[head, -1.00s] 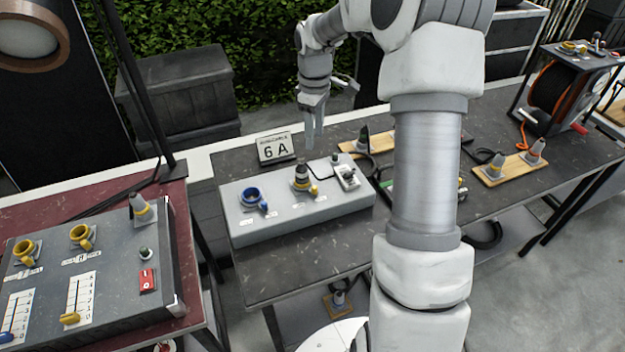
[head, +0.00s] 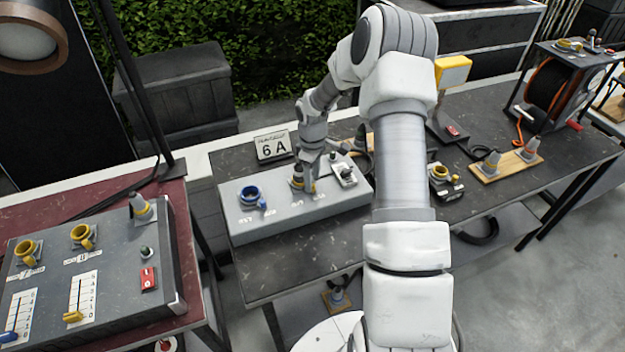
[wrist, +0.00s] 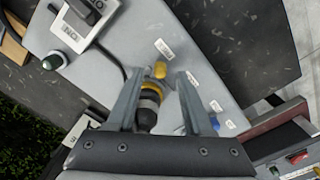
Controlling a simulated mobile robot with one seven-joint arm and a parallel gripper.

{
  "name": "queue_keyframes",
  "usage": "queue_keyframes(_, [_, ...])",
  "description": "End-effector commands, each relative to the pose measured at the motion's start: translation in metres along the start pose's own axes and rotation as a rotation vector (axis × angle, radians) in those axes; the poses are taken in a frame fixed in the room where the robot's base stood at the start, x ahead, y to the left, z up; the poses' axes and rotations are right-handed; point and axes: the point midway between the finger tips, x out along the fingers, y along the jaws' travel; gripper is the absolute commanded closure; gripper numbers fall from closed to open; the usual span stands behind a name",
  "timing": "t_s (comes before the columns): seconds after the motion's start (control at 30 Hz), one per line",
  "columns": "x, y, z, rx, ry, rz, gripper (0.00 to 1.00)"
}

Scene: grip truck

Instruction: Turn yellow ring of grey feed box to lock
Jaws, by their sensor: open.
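The grey feed box (head: 240,222) stands on the dark table in the head view. It also fills the middle of the wrist view (wrist: 165,22). A dark and grey plug with a yellow ring (wrist: 152,86) sits upright on the box, with a yellow tab (wrist: 159,69) on the ring's far side. The plug is partly hidden by my gripper in the head view. My gripper (wrist: 160,88) is open, with one finger on each side of the plug and ring. I cannot tell whether the fingers touch the ring. A blue socket (head: 250,195) is left of the plug.
A switch unit (head: 345,174) sits on the box right of the plug, with a dark cable. A "6 A" sign (head: 273,146) stands behind the box. Another grey panel (head: 110,262) is at left. Boards with plugs (head: 505,165) and a cable reel (head: 555,85) are at right.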

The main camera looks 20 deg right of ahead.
Motion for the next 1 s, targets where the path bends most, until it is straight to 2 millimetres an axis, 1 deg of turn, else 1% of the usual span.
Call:
queue_keyframes(0.03, [0.0046,-0.0004,-0.0001,0.0,-0.001,-0.001,0.49])
queue_keyframes(0.17, [0.0117,-0.0004,0.0,-0.001,-0.001,0.0,0.49])
queue_keyframes(0.43, [0.0131,-0.0001,0.0,-0.001,0.0,0.0,0.49])
queue_keyframes(0.47, [0.0131,-0.0001,0.0,-0.001,0.0,0.0,0.5])
queue_keyframes(0.5, [0.013,-0.0001,0.0,-0.001,0.0,0.0,0.58])
queue_keyframes(0.57, [0.013,-0.0001,0.0,-0.001,0.0,0.0,0.68])
queue_keyframes(0.6, [0.0129,-0.0001,0.0,-0.001,0.0,0.0,0.76])
queue_keyframes(0.73, [0.0128,-0.0001,0.0001,0.0,0.0,0.0,0.99])
queue_keyframes(1.0, [0.0127,-0.0001,0.0,0.0,0.0,0.0,1.0])
